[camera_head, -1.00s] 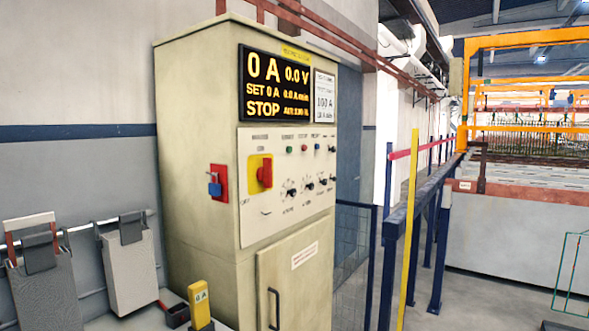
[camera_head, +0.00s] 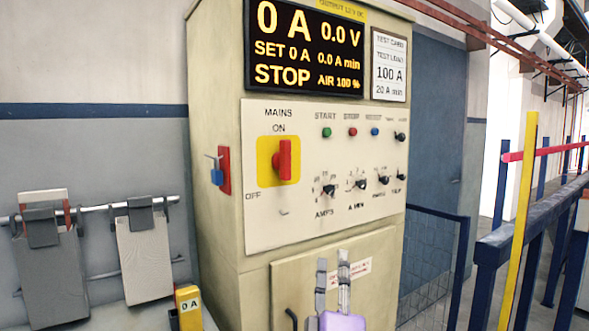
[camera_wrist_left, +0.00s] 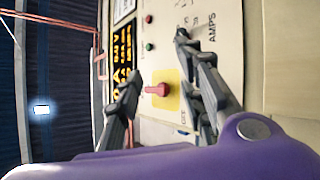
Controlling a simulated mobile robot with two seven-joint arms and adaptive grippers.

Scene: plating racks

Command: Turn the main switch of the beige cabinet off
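The beige cabinet (camera_head: 216,60) stands in the middle of the head view. Its main switch (camera_head: 284,160) is a red handle on a yellow plate, upright and pointing to ON, with OFF marked at lower left. In the left wrist view the red switch (camera_wrist_left: 158,90) shows between the two fingers, farther ahead, on its yellow plate. My left gripper (camera_head: 333,272) is low in front of the cabinet door, below and right of the switch, fingers up. In the wrist view the gripper (camera_wrist_left: 158,82) is open and empty. My right gripper is not in view.
The panel (camera_head: 330,215) also carries several black knobs and small coloured buttons. A red bracket with a blue padlock (camera_head: 217,177) is on the cabinet's left side. A yellow meter (camera_head: 188,307) stands at lower left. Blue railings (camera_head: 505,250) and a yellow post (camera_head: 522,210) stand at right.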

